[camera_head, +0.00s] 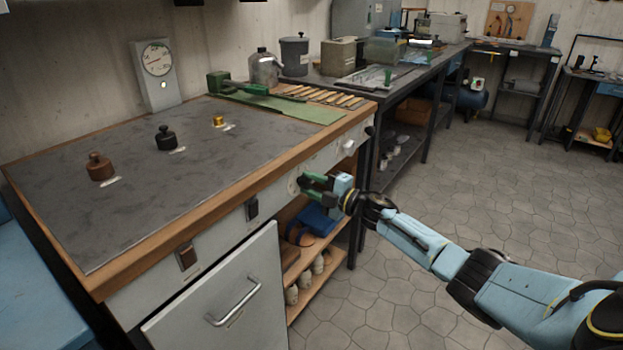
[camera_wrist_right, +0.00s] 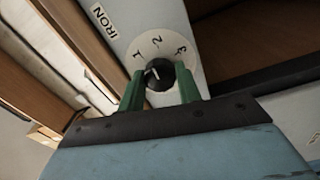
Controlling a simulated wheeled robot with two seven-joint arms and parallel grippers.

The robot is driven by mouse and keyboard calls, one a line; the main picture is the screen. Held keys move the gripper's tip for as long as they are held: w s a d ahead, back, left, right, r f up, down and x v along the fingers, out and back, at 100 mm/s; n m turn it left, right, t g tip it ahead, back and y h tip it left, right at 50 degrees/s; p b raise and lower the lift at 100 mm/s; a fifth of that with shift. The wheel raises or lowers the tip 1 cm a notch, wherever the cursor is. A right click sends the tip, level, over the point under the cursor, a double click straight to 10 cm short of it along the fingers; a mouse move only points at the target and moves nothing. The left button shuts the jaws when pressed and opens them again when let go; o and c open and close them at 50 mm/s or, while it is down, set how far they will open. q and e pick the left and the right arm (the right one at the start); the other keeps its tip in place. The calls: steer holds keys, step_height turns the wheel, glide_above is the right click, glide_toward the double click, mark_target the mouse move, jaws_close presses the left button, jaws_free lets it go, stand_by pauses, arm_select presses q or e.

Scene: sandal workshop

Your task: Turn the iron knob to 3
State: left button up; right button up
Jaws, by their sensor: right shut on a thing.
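The black iron knob (camera_wrist_right: 160,76) sits on a round white dial (camera_wrist_right: 172,45) marked 1, 2 and 3, beside an IRON label (camera_wrist_right: 103,17). A small white mark on the knob lies on its side toward the 1; its exact direction is hard to read. My right gripper (camera_wrist_right: 161,88) has its green fingers on either side of the knob and is shut on it. In the head view, my right gripper (camera_head: 316,184) is at the bench's front panel and hides the knob. My left gripper is not in view.
The workbench top (camera_head: 120,210) holds several small weights and a gauge (camera_head: 157,60). A brown switch (camera_head: 187,256) and a black switch (camera_head: 252,208) are on the same front panel. A cabinet door handle (camera_head: 235,302) sticks out below. The floor (camera_head: 440,190) to the right is clear.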

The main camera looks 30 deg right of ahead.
steer(key=m+p, duration=0.3)
steer(key=m, duration=0.5)
steer(key=shift+m+p, duration=0.3)
steer(key=shift+m, duration=0.1)
steer(key=shift+m+p, duration=0.35)
steer(key=shift+m, duration=0.85)
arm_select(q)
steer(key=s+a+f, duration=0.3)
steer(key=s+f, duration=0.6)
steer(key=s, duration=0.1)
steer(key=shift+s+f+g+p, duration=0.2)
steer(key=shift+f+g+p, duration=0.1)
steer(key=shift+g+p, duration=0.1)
arm_select(e)
steer(key=shift+a+m+h, duration=0.1)
steer(key=shift+m+h, duration=0.2)
steer(key=shift+m, duration=1.1)
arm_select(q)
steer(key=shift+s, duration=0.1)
arm_select(e)
steer(key=o, duration=1)
steer(key=shift+s, duration=0.15)
